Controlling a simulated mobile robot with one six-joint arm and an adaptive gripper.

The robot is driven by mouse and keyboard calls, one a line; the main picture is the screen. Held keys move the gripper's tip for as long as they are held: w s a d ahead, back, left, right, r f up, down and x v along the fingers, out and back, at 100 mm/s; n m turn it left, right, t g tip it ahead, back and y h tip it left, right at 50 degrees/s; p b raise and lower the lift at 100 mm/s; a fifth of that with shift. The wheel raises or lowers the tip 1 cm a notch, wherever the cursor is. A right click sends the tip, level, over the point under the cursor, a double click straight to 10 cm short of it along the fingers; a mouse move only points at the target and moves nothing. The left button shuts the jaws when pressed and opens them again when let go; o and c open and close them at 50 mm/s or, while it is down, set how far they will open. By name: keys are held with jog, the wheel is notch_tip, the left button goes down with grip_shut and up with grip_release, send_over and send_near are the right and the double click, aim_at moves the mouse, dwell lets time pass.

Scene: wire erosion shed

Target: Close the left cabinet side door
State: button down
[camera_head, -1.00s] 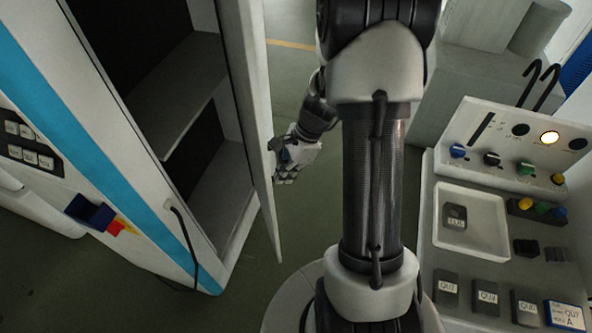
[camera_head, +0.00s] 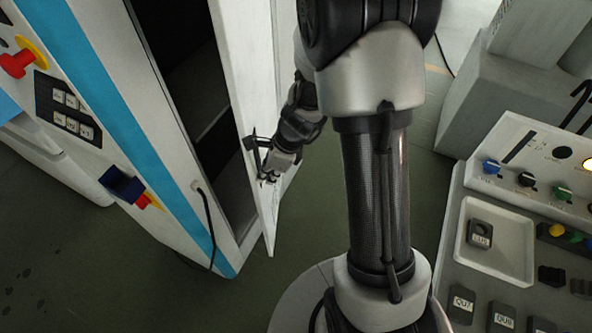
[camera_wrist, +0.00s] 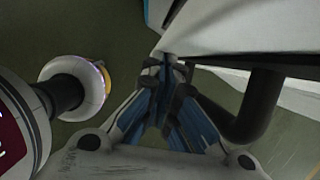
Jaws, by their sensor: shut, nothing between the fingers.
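The white side door (camera_head: 254,75) of the cabinet stands partly open in the head view, with a dark gap between it and the cabinet frame (camera_head: 158,135). Shelving inside is mostly in shadow. My gripper (camera_head: 268,178) is shut and empty at the outer face of the door, near its lower free end. In the wrist view, the closed fingers (camera_wrist: 168,75) reach the edge of a pale panel (camera_wrist: 245,25), which looks like the door. A dark bar handle (camera_wrist: 262,105) is just right of the fingers. I cannot tell whether the fingertips touch the door.
The cabinet front has a cyan stripe (camera_head: 95,75), a red knob (camera_head: 17,63) and a hanging black cable (camera_head: 208,225). On the right stands a control console (camera_head: 452,235) with knobs, a tray (camera_head: 510,245) and labelled blocks.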

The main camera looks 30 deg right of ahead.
jog(key=w+a+m+t+p, duration=0.1)
jog(key=w+a+m+p, duration=0.2)
jog(key=w+a, duration=0.3)
jog(key=a, duration=0.3)
jog(key=shift+w+a+h, duration=0.25)
jog(key=shift+w+h, duration=0.05)
jog(key=shift+h, duration=0.1)
